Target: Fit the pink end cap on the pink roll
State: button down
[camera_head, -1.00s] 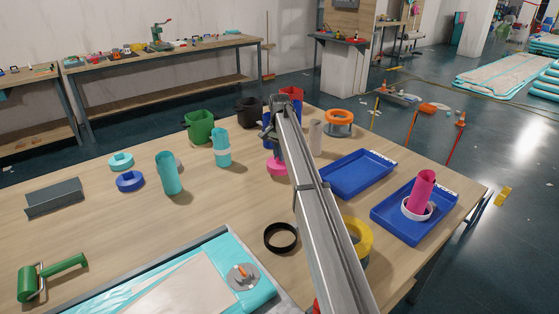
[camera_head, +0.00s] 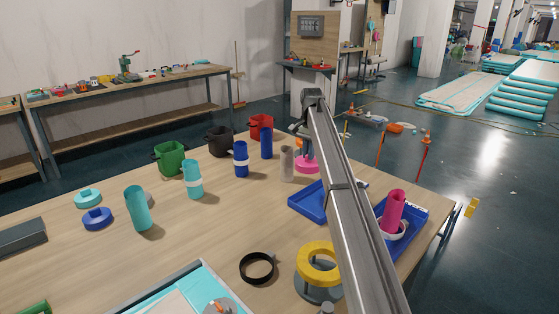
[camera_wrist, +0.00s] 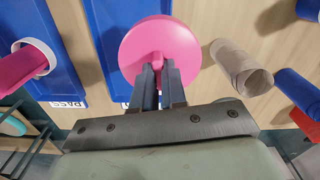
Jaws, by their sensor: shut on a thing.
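My gripper (camera_wrist: 158,70) is shut on the pink end cap (camera_wrist: 160,45), a round disc gripped by its middle knob in the wrist view. In the head view the cap (camera_head: 306,166) hangs under the arm's far end, near the blue trays. The pink roll (camera_head: 394,208) stands in the right blue tray (camera_head: 415,214), with a white ring (camera_head: 392,232) around its lower part. The roll also shows at the left of the wrist view (camera_wrist: 20,68), apart from the cap. My arm hides part of both trays.
A second blue tray (camera_head: 306,204) is beside the arm. A beige roll (camera_head: 287,163) and dark blue rolls (camera_head: 266,143) stand left of the cap. A yellow ring (camera_head: 319,262) and a black ring (camera_head: 257,268) are at the front. The middle of the table is clear.

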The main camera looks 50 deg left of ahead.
jog(key=w+d+r+m, duration=0.1)
jog(key=w+d+r, duration=0.1)
jog(key=w+d, duration=0.35)
jog(key=w+d+r+m, duration=0.1)
jog(key=w+d+r, duration=0.1)
jog(key=d, duration=0.6)
jog(key=w+d+r, duration=0.3)
jog(key=d, duration=0.4)
jog(key=s+d+r+n, duration=0.2)
jog(key=s+d+n, duration=0.2)
jog(key=d, duration=0.8)
jog(key=shift+s+d, duration=0.15)
jog(key=shift+s, duration=0.15)
jog(key=shift+f, duration=0.2)
jog(key=shift+f, duration=2.35)
jog(key=shift+f, duration=1.7)
